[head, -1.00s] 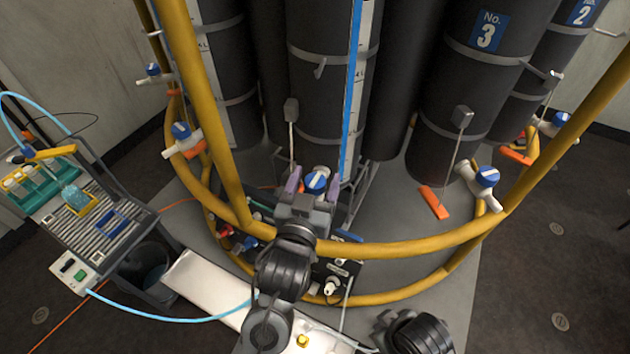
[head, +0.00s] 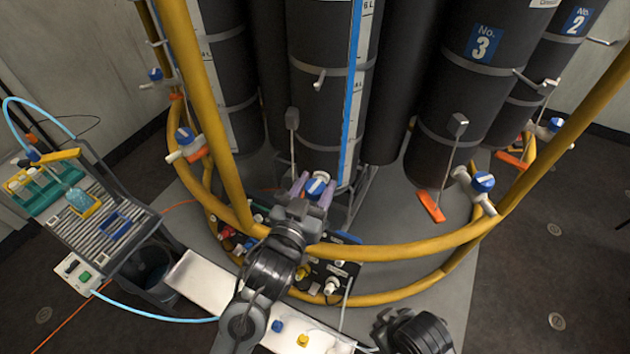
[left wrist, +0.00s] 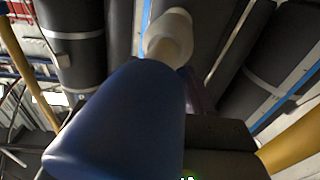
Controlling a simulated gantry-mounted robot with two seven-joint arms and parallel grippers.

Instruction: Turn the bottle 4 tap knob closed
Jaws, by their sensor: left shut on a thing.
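The tap knob between my left gripper's fingers is blue with a white stripe (head: 317,186). It sits in front of the middle dark bottle (head: 322,130), whose number is not readable. My left gripper (head: 314,191) reaches over the yellow ring rail, its two purple fingers on either side of the knob, shut on it. In the left wrist view the blue knob (left wrist: 125,120) fills the lower middle, with the pale tap body (left wrist: 172,35) behind it. The right arm's dark end shows at the bottom of the head view; its fingers do not show.
The yellow rail (head: 400,246) curves around the bottles. Other blue-knobbed taps stand right (head: 483,182) and left (head: 184,135). A cart with a rack (head: 105,225) is at the left. A white bench (head: 205,283) lies below.

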